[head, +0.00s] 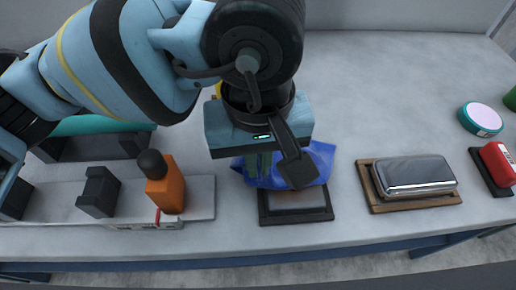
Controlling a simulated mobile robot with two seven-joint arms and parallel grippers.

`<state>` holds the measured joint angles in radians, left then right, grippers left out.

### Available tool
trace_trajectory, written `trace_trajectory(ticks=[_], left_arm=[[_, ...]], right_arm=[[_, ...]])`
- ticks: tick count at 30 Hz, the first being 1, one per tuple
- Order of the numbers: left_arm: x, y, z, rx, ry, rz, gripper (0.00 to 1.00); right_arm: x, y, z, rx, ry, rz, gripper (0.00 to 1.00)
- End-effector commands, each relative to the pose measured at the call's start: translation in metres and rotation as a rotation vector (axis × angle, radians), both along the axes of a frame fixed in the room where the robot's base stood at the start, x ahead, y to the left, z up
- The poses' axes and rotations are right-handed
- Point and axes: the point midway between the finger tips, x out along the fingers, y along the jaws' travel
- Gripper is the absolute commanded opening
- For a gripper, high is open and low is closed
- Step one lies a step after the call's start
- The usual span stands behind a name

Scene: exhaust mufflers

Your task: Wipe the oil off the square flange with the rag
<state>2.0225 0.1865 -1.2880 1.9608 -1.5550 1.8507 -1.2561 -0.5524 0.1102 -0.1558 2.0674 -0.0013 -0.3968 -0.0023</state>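My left gripper (260,166) points down over the table; its two greenish fingers are close together and look shut on the blue rag (319,160). The rag is bunched around and to the right of the fingertips, and part of it is hidden behind my wrist. A grey square plate in a dark frame, which looks like the square flange (298,201), lies just in front of the rag. The rag covers or hides its far edge. I cannot make out oil on the part that shows. My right gripper is not in view.
A silver muffler (416,175) rests on a wooden base (380,203) to the right. An orange bottle (167,188) and a black block (98,192) stand on the left. A round teal tin (481,119) and a red object (497,164) are at far right. The table's back middle is clear.

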Motion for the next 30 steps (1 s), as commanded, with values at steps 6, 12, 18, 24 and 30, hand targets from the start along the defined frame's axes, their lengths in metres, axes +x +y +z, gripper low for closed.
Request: trace_trajectory(ticks=[6,12,18,24,30], left_arm=[[0.0,0.0,-0.018,0.0,0.0,0.0,0.0],[0.0,0.0,-0.016,0.0,-0.002,0.0,0.0],[0.0,0.0,-0.016,0.0,-0.001,0.0,0.3],[0.0,0.0,-0.016,0.0,-0.001,0.0,0.56],[0.0,0.0,-0.016,0.0,-0.001,0.0,0.73]], right_arm=[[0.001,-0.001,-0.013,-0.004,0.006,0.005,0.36],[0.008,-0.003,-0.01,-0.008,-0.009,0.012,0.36],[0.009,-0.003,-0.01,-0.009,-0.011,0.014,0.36],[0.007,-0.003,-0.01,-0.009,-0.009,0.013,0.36],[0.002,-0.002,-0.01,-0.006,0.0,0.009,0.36]])
